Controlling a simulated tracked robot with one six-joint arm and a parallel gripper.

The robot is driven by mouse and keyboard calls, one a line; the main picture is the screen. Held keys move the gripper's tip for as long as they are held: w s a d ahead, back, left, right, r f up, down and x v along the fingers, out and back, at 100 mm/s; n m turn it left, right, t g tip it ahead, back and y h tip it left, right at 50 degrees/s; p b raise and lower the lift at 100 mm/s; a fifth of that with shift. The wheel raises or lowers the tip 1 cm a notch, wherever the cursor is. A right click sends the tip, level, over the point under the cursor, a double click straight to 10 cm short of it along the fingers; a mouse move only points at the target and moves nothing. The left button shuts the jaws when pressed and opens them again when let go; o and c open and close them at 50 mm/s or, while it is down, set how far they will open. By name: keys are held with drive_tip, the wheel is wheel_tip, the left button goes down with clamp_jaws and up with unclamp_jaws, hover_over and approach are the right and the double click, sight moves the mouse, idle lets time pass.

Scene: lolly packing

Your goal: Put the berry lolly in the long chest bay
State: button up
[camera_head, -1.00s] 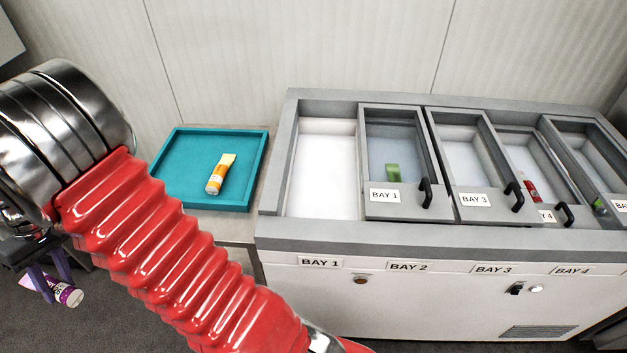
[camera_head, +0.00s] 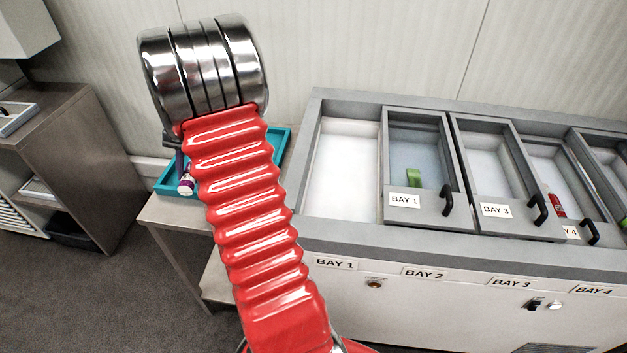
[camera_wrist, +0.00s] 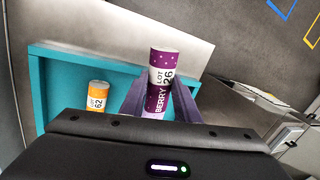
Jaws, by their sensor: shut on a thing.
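The berry lolly is a purple and white tube, marked BERRY and LOT 26 in the wrist view (camera_wrist: 161,72). My gripper (camera_wrist: 160,98) is shut on it, with a purple finger on each side. In the head view the lolly (camera_head: 186,185) shows beside my arm, over the left part of the teal tray. The chest (camera_head: 318,232) stands to the right. Its leftmost bay (camera_head: 342,170), above the front label BAY 1, is uncovered and looks empty. A lid labelled BAY 1 (camera_head: 404,200) lies over the neighbouring bay.
The teal tray (camera_head: 281,142) is on a side table and partly hidden by my arm. An orange tube (camera_wrist: 97,96) in it shows in the wrist view. A green item (camera_head: 414,177) and a red item (camera_head: 557,205) lie in other bays. Lid handles (camera_head: 447,201) stick up.

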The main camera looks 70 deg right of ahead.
drive_tip(key=s+d+r+m+h, duration=0.2)
drive_tip(key=s+d+m+h, duration=0.2)
drive_tip(key=s+d+m, duration=1.55)
drive_tip(key=s+d+f+n, duration=0.2)
drive_tip(key=s+d+f, duration=0.1)
drive_tip(key=s, duration=0.4)
drive_tip(key=s+d+f+n+g, duration=0.1)
drive_tip(key=s+d+f, duration=0.3)
drive_tip(key=s+d, duration=0.1)
drive_tip(key=shift+s+d+n, duration=0.25)
drive_tip(key=shift+s+n, duration=0.1)
drive_tip(key=shift+s, duration=0.5)
drive_tip(key=shift+f, duration=3.15)
